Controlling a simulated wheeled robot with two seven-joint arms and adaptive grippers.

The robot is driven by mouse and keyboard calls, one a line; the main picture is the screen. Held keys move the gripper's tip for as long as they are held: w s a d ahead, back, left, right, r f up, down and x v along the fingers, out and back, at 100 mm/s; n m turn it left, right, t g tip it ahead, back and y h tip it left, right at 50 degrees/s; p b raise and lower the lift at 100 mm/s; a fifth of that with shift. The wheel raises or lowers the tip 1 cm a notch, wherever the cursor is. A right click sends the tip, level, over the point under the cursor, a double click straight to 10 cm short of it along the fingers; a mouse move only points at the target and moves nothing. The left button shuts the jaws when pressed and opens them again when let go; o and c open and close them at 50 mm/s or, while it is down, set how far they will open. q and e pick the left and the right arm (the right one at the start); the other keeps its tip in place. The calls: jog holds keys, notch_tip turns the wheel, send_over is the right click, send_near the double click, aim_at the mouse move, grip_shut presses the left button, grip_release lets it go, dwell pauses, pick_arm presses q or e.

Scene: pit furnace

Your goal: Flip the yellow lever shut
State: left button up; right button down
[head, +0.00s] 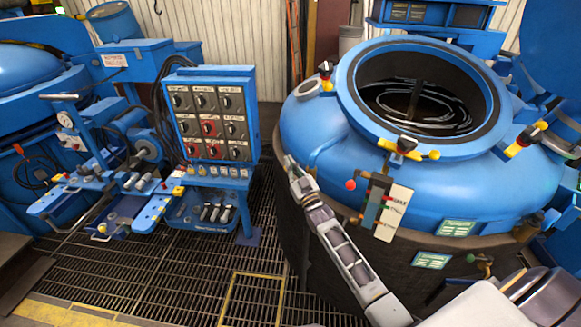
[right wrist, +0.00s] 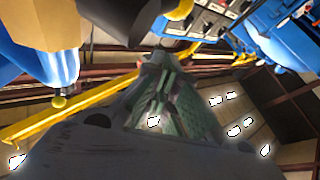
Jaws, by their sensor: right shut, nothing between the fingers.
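Several yellow-handled levers with black parts sit around the blue furnace's round rim: one at the upper left (head: 326,76), one at the front (head: 408,149) and one at the right (head: 526,139). I cannot tell which is the task's lever. My right arm reaches from the lower right across the furnace's front. Its gripper (head: 291,168) is at the furnace's left side, below the upper-left lever and apart from it. The right wrist view shows its fingers (right wrist: 160,75) closed together, holding nothing. My left gripper is out of view.
The blue furnace (head: 330,140) has an open round mouth. A small lever box with a red knob (head: 350,185) and a white label plate (head: 394,212) stand at its front, close to my arm. A blue control panel (head: 211,115) stands left. Dark floor grating (head: 190,265) lies between.

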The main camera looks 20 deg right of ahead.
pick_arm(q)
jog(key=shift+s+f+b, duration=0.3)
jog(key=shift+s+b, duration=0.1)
pick_arm(e)
jog(key=s+r, duration=0.2)
jog(key=s, duration=0.8)
jog(key=shift+s+d, duration=0.2)
jog(key=shift+d, duration=0.1)
jog(key=shift+f, duration=0.1)
dwell(0.5)
